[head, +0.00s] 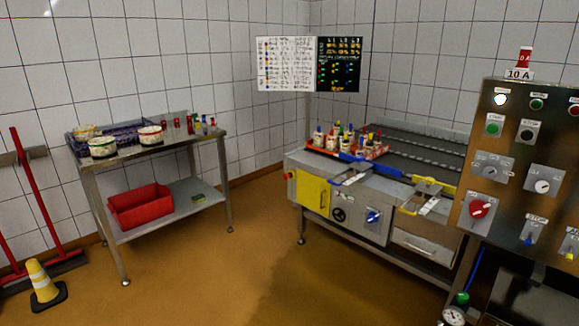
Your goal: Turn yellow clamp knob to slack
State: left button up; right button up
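Neither of my grippers is in the head view. A yellow clamp-like part (443,187) lies across the right part of the steel bench (440,248), with another yellow piece (408,209) at its front edge. I cannot make out which piece is the clamp knob or how it is turned. A blue bar (385,170) runs along the bench top to the left of the yellow part. The bench front carries a black hand knob (339,214) and a blue knob (374,216). A small yellow knob (570,257) also shows low on the control panel (510,210).
A side table (165,147) with tubs and a red bin (140,206) is at left. A cone (44,283) stands on the floor. The middle floor is clear.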

aim_at(429, 180)
jog(key=u, duration=0.1)
jog(key=i, duration=2.55)
jog(key=z, duration=1.1)
jog(key=i, duration=1.3)
jog(key=z, duration=1.35)
